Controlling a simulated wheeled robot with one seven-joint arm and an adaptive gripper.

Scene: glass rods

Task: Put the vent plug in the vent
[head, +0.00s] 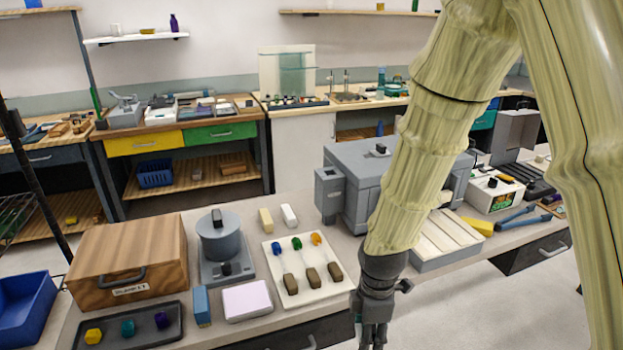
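My gripper (372,335) hangs at the bottom edge of the head view, over the front of the bench. It points down and its fingertips are at or past the frame edge, so I cannot tell whether it is open or holds something. A large grey box like a kiln (345,160) stands behind my arm. A small dark block (380,150) is on its top and may be the vent plug. I cannot tell whether it sits in a hole or lies beside one. No vent opening shows clearly; my arm hides much of the box.
Left of my gripper is a white board (275,258) with several coloured, dark-handled pieces. Near it stand a grey round device (219,240), a pink-white block (247,300), a wooden box (130,265) and a dark tray (165,338). A pale ribbed block (447,240) lies right of my arm.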

